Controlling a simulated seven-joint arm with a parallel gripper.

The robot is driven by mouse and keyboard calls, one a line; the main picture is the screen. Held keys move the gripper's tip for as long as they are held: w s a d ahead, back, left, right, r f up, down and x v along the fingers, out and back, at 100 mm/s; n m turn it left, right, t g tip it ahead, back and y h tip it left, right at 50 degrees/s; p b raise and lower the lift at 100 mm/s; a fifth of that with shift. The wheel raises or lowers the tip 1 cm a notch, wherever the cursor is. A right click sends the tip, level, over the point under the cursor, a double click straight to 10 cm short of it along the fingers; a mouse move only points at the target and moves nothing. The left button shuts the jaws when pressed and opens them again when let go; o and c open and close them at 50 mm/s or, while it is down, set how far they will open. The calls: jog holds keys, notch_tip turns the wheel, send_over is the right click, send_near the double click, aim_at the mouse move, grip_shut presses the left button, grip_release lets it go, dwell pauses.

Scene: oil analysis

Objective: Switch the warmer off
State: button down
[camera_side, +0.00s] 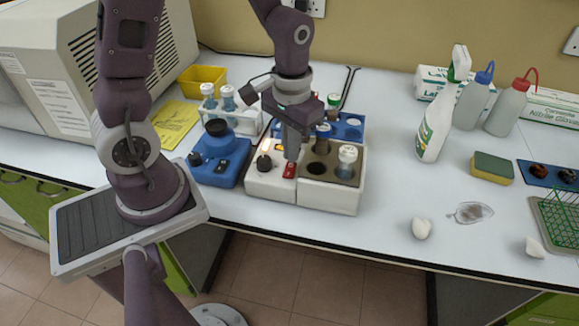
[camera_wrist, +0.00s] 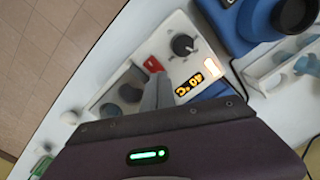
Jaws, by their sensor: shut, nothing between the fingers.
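The warmer (camera_side: 330,198) is a white block with a control panel on its left and a dark well block on its right. Its red switch (camera_side: 289,171) also shows in the wrist view (camera_wrist: 152,64). In the wrist view, the orange display (camera_wrist: 188,85) reads about 40 °C, and an orange-white lamp (camera_wrist: 211,66) glows beside it. A black knob (camera_wrist: 183,46) sits nearby. My gripper (camera_side: 291,157) is shut and empty, pointing down with its fingertips (camera_wrist: 157,78) right at the switch. I cannot tell whether they touch it. The fingers partly cover the panel.
A blue device (camera_side: 218,155) is close on the left, with a white vial rack (camera_side: 230,115) behind. A blue rack (camera_side: 348,127) is behind the warmer. The bench right of the warmer is clear towards the spray bottle (camera_side: 437,120).

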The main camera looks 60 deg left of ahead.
jog(key=shift+f, duration=0.85)
dwell(0.7)
notch_tip(320, 180, up, 6)
jog(key=shift+f, duration=0.15)
jog(key=shift+r, duration=0.65)
jog(key=s+d+r+m+t, duration=0.2)
jog(key=s+r+t, duration=0.3)
jog(key=s+r, duration=0.7)
jog(key=shift+m+t, duration=0.3)
jog(key=shift+m, duration=0.2)
jog(key=c, duration=2.1)
grip_release()
jog(key=shift+r, duration=0.1)
